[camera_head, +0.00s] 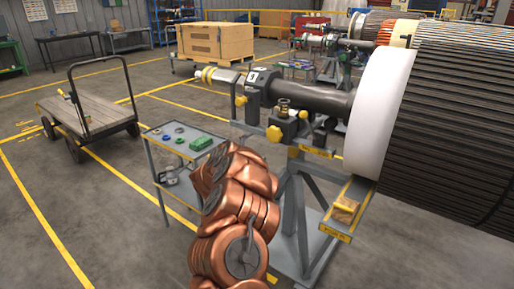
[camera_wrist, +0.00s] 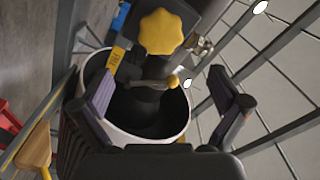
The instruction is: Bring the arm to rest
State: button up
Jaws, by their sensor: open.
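My arm (camera_head: 238,205), copper-coloured with grey joint caps, is folded up in the lower middle of the head view, in front of the rotor stand. My gripper (camera_wrist: 162,86) shows in the wrist view with its two dark fingers spread wide apart. No object is held between them. Beyond the fingers are a yellow star-shaped knob (camera_wrist: 160,32) and a white round rim (camera_wrist: 88,72) around a dark middle. How far the fingers are from these I cannot tell. The gripper cannot be made out in the head view.
A large ribbed rotor (camera_head: 455,115) with a white end ring (camera_head: 378,115) rests on a grey stand (camera_head: 302,225) close on the right. A grey tool cart (camera_head: 160,158) stands left of my arm. A flat trolley (camera_head: 88,108) is farther left. Yellow-lined floor is open at lower left.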

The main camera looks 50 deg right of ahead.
dwell(0.4)
